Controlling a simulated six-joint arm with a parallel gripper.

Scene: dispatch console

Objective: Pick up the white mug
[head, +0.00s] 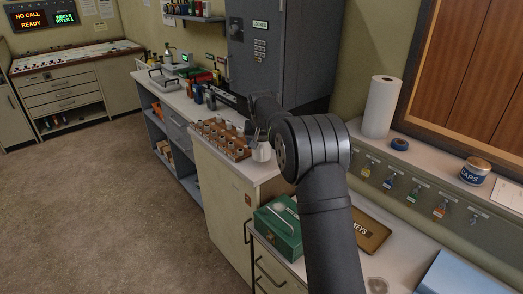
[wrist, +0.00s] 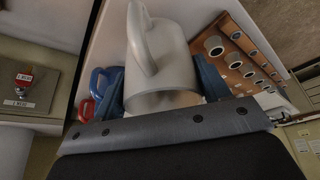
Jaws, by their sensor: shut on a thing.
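The white mug (head: 262,153) shows in the head view at the right end of the wooden rack, partly hidden by my arm. In the wrist view the mug (wrist: 170,68) is large and central, its handle towards the upper left. My gripper (head: 257,137) is at the mug in the head view. In the wrist view my gripper (wrist: 163,84) has blue-grey fingers on both sides of the mug and is shut on it. I cannot tell whether the mug's base touches the counter.
The wooden rack (head: 222,138) with several round items stands close beside the mug. A grey locked cabinet (head: 264,50) rises behind. A green box (head: 280,225) sits on the lower counter in front, beside a brown KEYS board (head: 366,232). A paper roll (head: 381,107) stands on the right ledge.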

